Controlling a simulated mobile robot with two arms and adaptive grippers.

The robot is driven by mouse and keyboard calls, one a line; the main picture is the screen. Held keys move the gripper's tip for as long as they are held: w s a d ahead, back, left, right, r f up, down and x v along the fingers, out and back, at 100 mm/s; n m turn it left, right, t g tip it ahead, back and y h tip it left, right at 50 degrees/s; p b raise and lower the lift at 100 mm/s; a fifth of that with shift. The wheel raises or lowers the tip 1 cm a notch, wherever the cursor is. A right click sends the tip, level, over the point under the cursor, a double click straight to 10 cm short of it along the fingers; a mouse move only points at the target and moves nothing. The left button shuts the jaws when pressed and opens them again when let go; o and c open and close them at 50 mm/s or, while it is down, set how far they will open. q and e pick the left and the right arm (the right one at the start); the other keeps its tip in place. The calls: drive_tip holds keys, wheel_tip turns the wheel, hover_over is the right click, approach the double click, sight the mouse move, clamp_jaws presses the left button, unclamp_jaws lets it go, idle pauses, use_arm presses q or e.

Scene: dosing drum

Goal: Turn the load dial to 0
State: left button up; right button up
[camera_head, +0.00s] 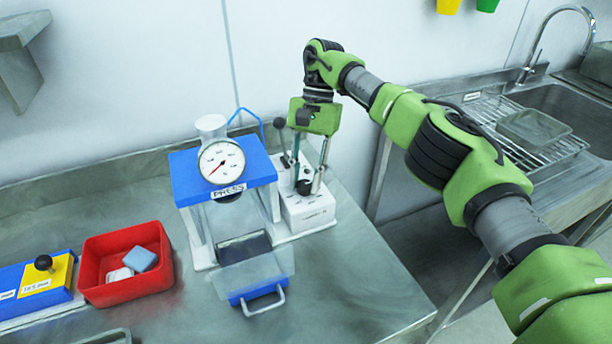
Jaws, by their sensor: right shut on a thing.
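A white box (312,217) stands to the right of the blue-topped press (188,178). A small black knob (304,187), which looks like the load dial, sits on top of the box. My right gripper (308,184) points down from above and is shut on this knob, with its fingers partly hiding it. The knob's scale and pointer cannot be read. A round white gauge (221,161) with a red needle is on the press front, above a "PRESS" label. Its figures are too small to read. My left gripper is not in view.
A lever with a black ball (280,123) rises close left of my right gripper. A clear guard and a blue drawer with a grey handle (264,302) are at the press front. A red bin (112,292) holds small blocks. The counter's right front is clear.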

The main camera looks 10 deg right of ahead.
sight(306, 182)
idle(0.4)
drive_tip(key=o, duration=1.1)
drive_tip(key=shift+r, duration=0.1)
wheel_tip(306, 182, up, 10)
drive_tip(key=shift+f, duration=0.1)
